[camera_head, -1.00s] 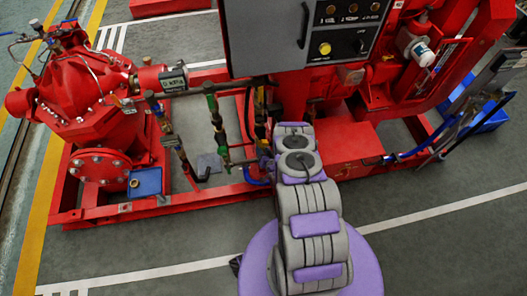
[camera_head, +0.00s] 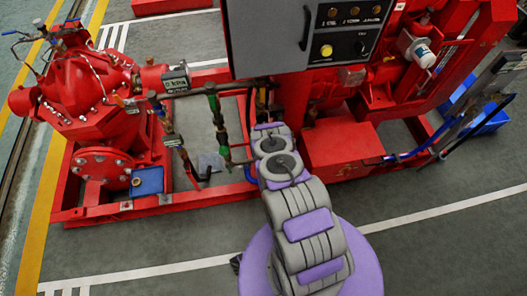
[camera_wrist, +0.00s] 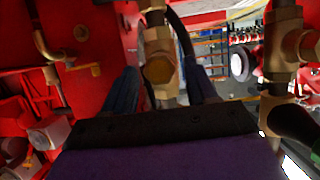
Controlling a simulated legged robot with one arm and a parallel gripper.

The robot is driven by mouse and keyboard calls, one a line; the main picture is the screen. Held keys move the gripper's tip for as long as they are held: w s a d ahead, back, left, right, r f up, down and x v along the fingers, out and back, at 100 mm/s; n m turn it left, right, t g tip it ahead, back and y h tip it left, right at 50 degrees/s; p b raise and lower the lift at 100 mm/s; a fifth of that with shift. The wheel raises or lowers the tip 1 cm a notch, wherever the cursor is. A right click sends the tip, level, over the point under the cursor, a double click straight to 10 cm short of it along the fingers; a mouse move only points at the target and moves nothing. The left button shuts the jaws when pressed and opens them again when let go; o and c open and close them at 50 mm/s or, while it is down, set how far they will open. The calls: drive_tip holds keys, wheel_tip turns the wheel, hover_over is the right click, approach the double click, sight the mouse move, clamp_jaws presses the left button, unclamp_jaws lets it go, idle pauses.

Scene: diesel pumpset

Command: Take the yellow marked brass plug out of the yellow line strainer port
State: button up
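In the wrist view, a brass fitting (camera_wrist: 157,38) stands on a vertical pipe, with a dull yellow hexagonal plug (camera_wrist: 161,71) facing me at its lower part. I take this as the strainer port and its marked plug. My gripper (camera_wrist: 161,88) is open, one dark blue finger on each side of the plug in the picture. I see no contact, and the gap in depth is unclear. The plug's lower side is close above the gripper's dark edge. In the head view my arm covers the gripper and the plug cannot be made out.
A red panel (camera_wrist: 85,50) is close on the left. In the head view, a grey control box (camera_head: 305,40) overhangs the pipes, and a blue tray (camera_head: 147,181) sits left.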

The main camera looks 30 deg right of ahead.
drive_tip(key=m+y, duration=0.1)
drive_tip(key=m+t+b, duration=0.1)
drive_tip(key=m+y, duration=0.1)
drive_tip(key=m, duration=0.1)
drive_tip(key=shift+d+f+y, duration=0.1)
drive_tip(key=shift+d+y, duration=0.15)
drive_tip(key=shift+y, duration=0.05)
idle(0.4)
clamp_jaws()
drive_tip(key=n+h, duration=0.1)
drive_tip(key=n, duration=0.1)
drive_tip(key=n+g+h+p, duration=0.1)
drive_tip(key=n, duration=0.1)
drive_tip(key=shift+a+h, duration=0.25)
drive_tip(key=shift+h, duration=0.05)
